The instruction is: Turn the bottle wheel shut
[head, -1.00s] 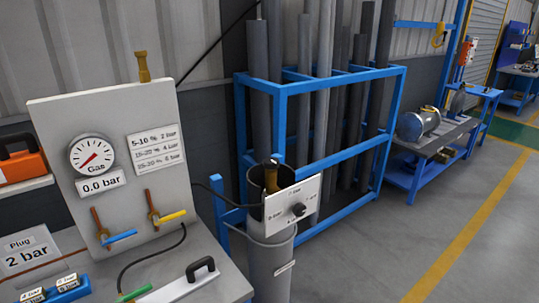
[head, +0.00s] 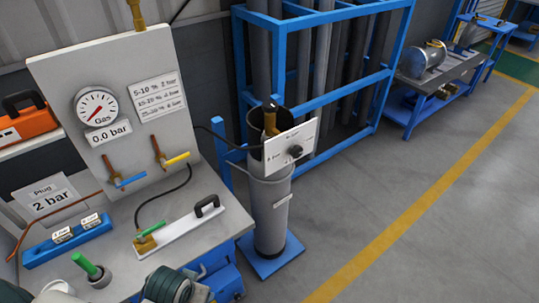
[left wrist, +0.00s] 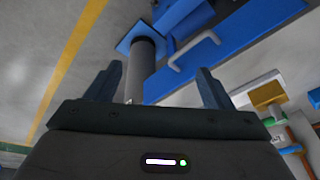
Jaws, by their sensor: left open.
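The grey gas bottle (head: 270,215) stands upright on a blue foot plate beside the bench. A brass valve (head: 270,124) with a dark top sits at its upper end, inside a dark open collar. I cannot make out the wheel clearly. A white panel (head: 291,146) with a black knob (head: 295,151) is fixed in front of the valve. My left gripper (left wrist: 160,88) is open and empty in the left wrist view. A grey upright cylinder on a blue plate, likely the bottle (left wrist: 143,58), shows beyond its fingers, apart from them. My right gripper is not in view.
The bench (head: 215,238) at left carries a white gauge board (head: 70,75) reading 0.0 bar, a handled white bar (head: 180,228) and a blue block (head: 68,241). A blue pipe rack (head: 335,98) stands behind the bottle.

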